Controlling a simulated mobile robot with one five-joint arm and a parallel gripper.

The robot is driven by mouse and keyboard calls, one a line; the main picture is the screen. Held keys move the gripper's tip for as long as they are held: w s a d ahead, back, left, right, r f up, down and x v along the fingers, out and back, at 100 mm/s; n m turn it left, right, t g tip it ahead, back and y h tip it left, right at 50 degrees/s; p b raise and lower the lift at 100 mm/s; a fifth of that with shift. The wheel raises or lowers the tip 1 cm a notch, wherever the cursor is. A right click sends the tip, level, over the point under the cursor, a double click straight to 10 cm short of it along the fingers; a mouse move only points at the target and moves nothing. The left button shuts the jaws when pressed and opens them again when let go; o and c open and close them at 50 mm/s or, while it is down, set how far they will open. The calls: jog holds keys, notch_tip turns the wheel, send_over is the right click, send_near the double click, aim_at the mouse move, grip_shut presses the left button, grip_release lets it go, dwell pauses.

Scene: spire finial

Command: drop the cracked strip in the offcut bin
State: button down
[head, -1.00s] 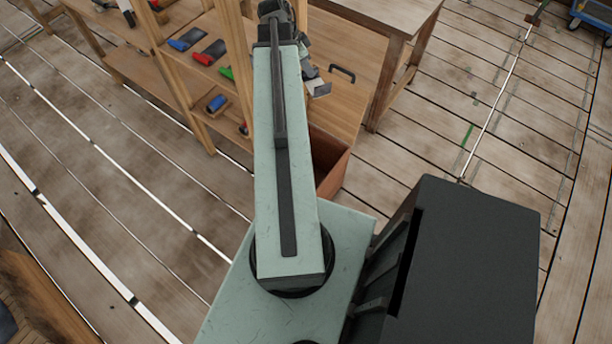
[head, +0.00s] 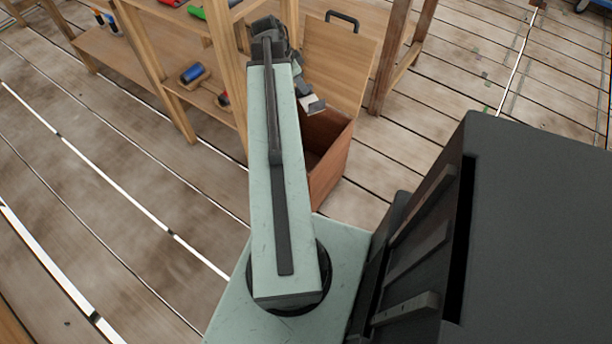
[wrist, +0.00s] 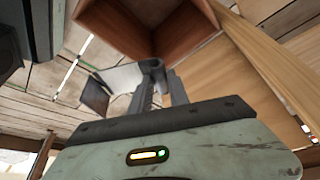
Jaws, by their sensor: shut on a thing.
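The offcut bin (head: 333,168) is a reddish-brown open wooden box in the head view, just right of my arm. Its pale lid (head: 340,55) with a dark handle stands raised. In the wrist view the bin's open inside (wrist: 185,32) shows at the top. My gripper (wrist: 160,82) is shut on a small grey piece, seemingly the cracked strip (wrist: 122,77), which sticks out to the left of the fingers with a dark part at its end. Any crack is too small to make out.
A wooden shelf rack (head: 160,62) with rollers and other tools stands left of my arm, close to it. A wooden table (head: 412,45) stands behind and right of the bin. Planked floor (head: 90,180) is clear at the left.

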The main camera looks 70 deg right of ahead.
notch_tip(320, 180, down, 20)
jog(key=b, duration=1.6)
jog(key=shift+r, duration=0.25)
jog(key=shift+s, duration=0.1)
jog(key=c, duration=1.2)
grip_release()
jog(key=shift+o, duration=0.2)
jog(key=p+v, duration=0.7)
jog(key=v, duration=0.1)
